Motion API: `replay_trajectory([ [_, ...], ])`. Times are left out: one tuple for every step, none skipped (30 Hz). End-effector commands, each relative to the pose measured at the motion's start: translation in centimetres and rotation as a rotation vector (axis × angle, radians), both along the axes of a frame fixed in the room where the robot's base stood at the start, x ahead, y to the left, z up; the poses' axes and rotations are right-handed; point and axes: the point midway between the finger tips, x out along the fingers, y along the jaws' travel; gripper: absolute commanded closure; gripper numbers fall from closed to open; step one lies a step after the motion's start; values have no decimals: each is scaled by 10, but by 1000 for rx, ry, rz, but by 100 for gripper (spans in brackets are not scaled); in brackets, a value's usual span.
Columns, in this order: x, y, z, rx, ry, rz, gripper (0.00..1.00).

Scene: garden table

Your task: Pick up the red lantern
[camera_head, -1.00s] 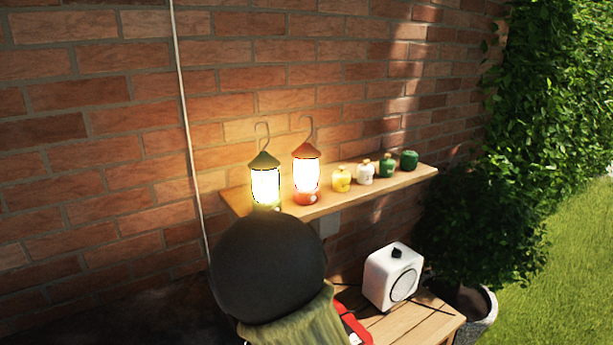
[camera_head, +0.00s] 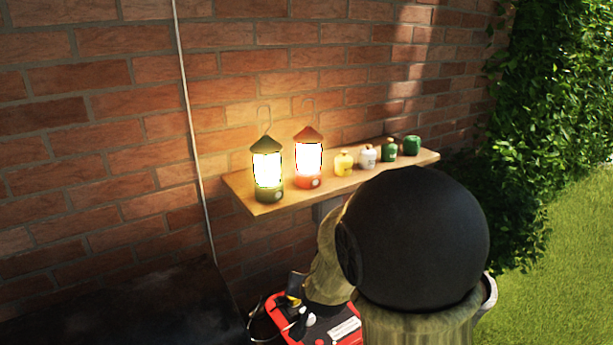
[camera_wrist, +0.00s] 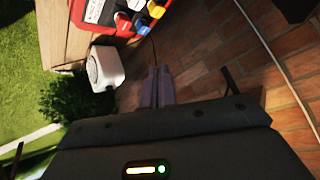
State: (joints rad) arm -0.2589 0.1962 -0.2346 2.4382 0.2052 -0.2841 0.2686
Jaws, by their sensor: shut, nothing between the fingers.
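The red lantern (camera_head: 309,182) stands upright on the wooden wall shelf, lit, with a red cap, red base and thin wire hook. A lit green lantern (camera_head: 269,193) stands just left of it on the same shelf. My gripper (camera_wrist: 157,72) shows in the wrist view with its two fingers together and nothing between them. No lantern shows in the wrist view. In the head view my arm covers the lower right, and I cannot make out the fingers there.
The wooden shelf (camera_head: 232,183) also holds several small jars, such as a yellow one (camera_head: 343,164). A red box (camera_head: 345,331) with cables and small items sits below. A white device (camera_wrist: 105,68) shows in the wrist view. The brick wall (camera_head: 110,130) is close behind the shelf.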

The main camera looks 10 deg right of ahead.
Motion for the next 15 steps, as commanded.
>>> replay_trajectory([
  [-19, 0, -5, -13, 74, 46, 100],
  [-31, 1, -9, -23, 125, 78, 100],
  [-48, 2, -13, -38, 191, 123, 100],
  [-61, 2, -16, -51, 240, 159, 100],
  [-74, 3, -19, -64, 286, 193, 100],
  [-91, 3, -22, -80, 346, 237, 100],
  [-102, 3, -23, -92, 386, 267, 100],
  [-113, 2, -25, -103, 425, 295, 100],
  [-126, 1, -26, -116, 467, 326, 100],
  [-134, 1, -27, -125, 495, 346, 100],
  [-140, 0, -27, -132, 517, 364, 100],
  [-147, 0, -28, -138, 541, 380, 100],
  [-151, 0, -28, -143, 555, 390, 100],
  [-154, 0, -28, -146, 563, 396, 100],
  [-156, 0, -29, -147, 571, 402, 100],
])
